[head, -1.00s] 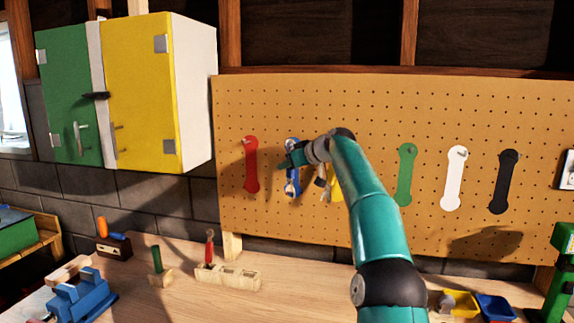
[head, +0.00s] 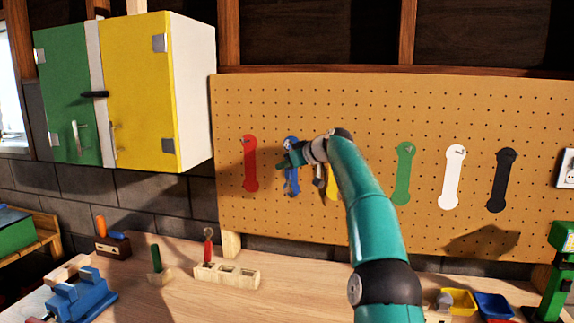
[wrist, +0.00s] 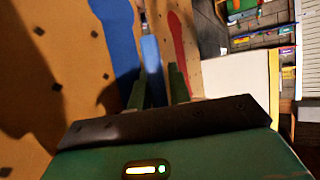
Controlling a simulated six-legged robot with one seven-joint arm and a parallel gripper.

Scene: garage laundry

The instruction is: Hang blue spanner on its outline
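The blue spanner (wrist: 151,54) lies between the two fingers of my gripper (wrist: 157,88) in the wrist view, and the fingers look closed on it. Its far end is close to a small metal peg (wrist: 143,17); I cannot tell whether it is on the peg. The blue outline (wrist: 115,35) is on the pegboard just beside the spanner in that view. In the head view my gripper (head: 288,160) is in front of the blue outline (head: 292,185) and covers its middle. The spanner is hard to separate from the outline there.
On the pegboard (head: 480,110), a red outline (head: 250,165) is to the left; a partly hidden yellow one (head: 331,188), green (head: 403,172), white (head: 452,175) and black (head: 501,180) outlines are to the right. A wooden block (head: 228,277) with a red-handled tool stands on the bench below.

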